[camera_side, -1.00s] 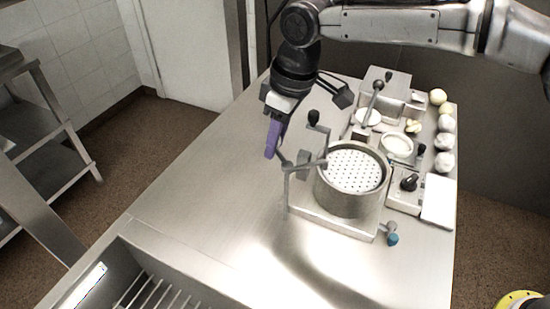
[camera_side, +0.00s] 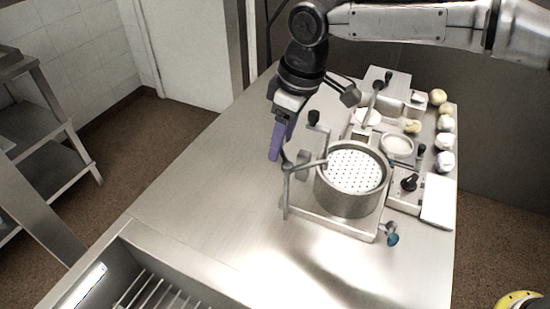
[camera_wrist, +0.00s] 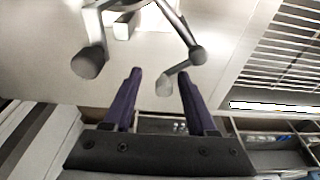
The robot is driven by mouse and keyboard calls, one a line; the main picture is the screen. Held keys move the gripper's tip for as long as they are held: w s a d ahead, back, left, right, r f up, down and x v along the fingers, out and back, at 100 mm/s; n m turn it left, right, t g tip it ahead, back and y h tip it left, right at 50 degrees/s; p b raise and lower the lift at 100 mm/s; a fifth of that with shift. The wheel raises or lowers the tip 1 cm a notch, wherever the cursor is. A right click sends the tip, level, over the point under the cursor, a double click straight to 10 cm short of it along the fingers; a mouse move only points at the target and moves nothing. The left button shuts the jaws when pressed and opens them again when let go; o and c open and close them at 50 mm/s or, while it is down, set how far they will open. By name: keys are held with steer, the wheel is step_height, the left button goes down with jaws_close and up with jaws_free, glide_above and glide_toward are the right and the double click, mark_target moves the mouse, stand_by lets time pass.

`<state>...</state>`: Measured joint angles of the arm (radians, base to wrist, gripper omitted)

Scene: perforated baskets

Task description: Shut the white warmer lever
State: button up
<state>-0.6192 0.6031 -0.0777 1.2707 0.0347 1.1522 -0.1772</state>
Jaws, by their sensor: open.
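The warmer has a white base (camera_side: 335,221) and carries a round metal pot (camera_side: 347,200) with a white perforated basket (camera_side: 356,170). A bent metal lever (camera_side: 305,167) stands at the pot's left side, with a dark knob (camera_side: 314,117) above it. In the wrist view, metal arms end in a dark knob (camera_wrist: 88,63) at left and another knob (camera_wrist: 197,55) at right; a short grey lever end (camera_wrist: 165,85) shows between the fingers. I cannot tell which is the white lever. My gripper (camera_side: 281,150) is open, its purple fingers (camera_wrist: 160,75) pointing down beside the lever, holding nothing visible.
Behind the pot stand a grey unit with a ball-ended lever (camera_side: 378,86), a small bowl (camera_side: 397,146) and several pale round items (camera_side: 445,141). A teal knob (camera_side: 392,239) is at the base's front right. A sink rack (camera_side: 160,292) lies front left. The left tabletop is clear.

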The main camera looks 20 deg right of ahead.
steer(key=shift+r, duration=3.55)
